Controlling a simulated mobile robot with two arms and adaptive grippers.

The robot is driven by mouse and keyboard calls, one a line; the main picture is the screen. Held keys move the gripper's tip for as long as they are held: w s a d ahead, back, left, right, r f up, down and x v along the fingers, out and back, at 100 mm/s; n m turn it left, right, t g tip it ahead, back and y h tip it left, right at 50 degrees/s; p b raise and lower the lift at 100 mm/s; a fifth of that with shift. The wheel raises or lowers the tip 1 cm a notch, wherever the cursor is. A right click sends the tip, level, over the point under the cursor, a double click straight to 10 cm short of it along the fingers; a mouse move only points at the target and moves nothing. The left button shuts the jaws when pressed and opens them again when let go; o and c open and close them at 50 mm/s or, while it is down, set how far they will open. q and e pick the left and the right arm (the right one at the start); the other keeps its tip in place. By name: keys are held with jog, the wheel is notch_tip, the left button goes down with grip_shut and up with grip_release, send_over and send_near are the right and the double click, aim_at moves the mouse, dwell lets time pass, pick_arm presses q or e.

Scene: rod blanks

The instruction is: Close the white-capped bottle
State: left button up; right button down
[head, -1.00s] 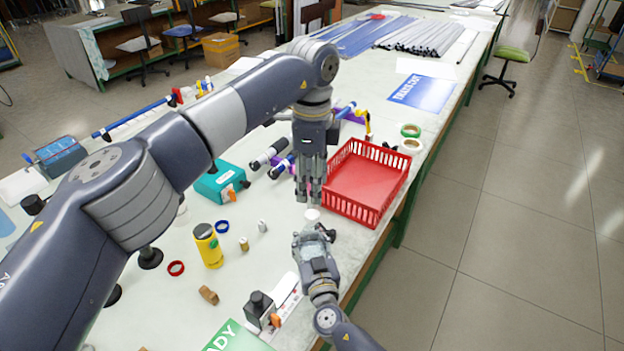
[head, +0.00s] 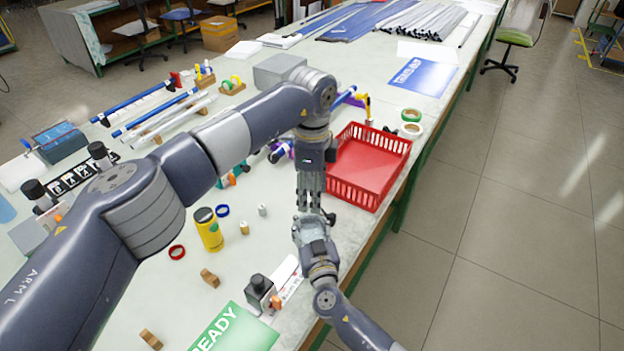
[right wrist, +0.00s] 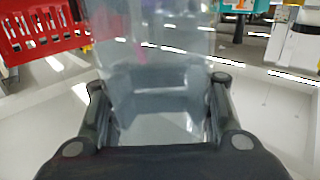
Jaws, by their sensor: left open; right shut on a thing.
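A clear, see-through bottle (right wrist: 160,95) fills the middle of the right wrist view, between the two fingers of my right gripper (right wrist: 160,115). My right gripper is shut on it. In the head view my right gripper (head: 315,225) holds the bottle beside the red basket, at the table's right edge. My left gripper (head: 309,206) points straight down just above the bottle. Its fingers are open around the spot of the bottle's top. The white cap is hidden there, so I cannot tell how it sits on the bottle.
The red basket (head: 367,190) stands close to the right of both grippers. A black-topped stand (head: 260,290) and the green READY sign (head: 236,332) are in front.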

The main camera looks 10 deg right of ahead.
pick_arm(q)
jog(key=shift+f, duration=0.2)
jog(key=shift+c, duration=0.2)
grip_shut()
